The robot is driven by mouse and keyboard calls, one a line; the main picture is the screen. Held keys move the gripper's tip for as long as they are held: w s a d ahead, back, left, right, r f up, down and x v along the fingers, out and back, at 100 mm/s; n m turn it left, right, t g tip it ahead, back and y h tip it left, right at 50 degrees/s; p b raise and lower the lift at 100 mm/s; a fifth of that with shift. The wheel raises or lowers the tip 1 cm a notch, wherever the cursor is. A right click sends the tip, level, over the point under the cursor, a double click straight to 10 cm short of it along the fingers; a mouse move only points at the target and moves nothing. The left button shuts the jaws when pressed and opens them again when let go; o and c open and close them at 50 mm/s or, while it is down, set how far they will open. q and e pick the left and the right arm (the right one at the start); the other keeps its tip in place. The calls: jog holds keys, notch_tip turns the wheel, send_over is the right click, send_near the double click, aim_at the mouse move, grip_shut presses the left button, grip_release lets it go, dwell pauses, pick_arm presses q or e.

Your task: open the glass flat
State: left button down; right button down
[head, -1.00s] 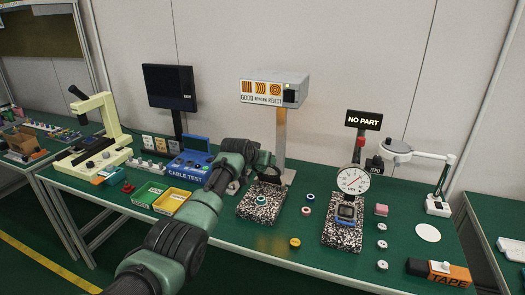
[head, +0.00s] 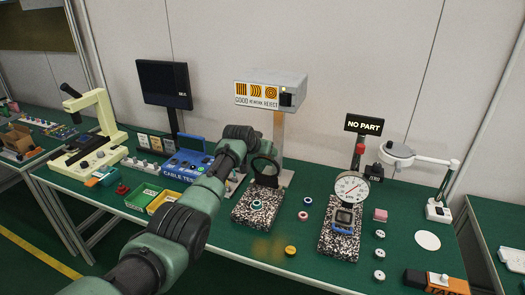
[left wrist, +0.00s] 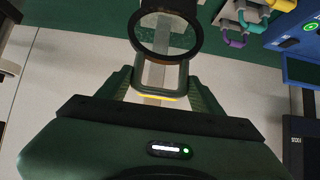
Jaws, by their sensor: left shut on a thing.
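The glass flat is a round clear disc in a black rim (head: 279,176). In the head view it stands tilted up steeply at the back of a speckled granite block (head: 244,219). A small teal-and-white ring part (head: 257,203) lies uncovered on that block. In the left wrist view the flat's black rim (left wrist: 200,38) is at the top, just beyond my fingers. In the head view my left arm hides most of that gripper. My right gripper is not in view.
A lamp box on a post (head: 277,150) rises behind the block. A blue cable tester (head: 190,160) and green and yellow trays stand left. A dial gauge (head: 352,188) on another granite block stands right. Loose rings lie between; the front green table is mostly clear.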

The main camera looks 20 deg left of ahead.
pick_arm(q)
jog(key=shift+w+d+r, duration=0.15)
jog(key=shift+w+r, duration=0.05)
jog(key=shift+r, duration=0.35)
jog(key=c, duration=0.6)
grip_release()
jog(key=shift+s+d, duration=0.1)
jog(key=shift+s, duration=0.05)
jog(key=shift+f, duration=0.3)
jog(key=shift+s, duration=0.1)
jog(key=shift+v, duration=3.85)
jog(key=shift+f, duration=0.1)
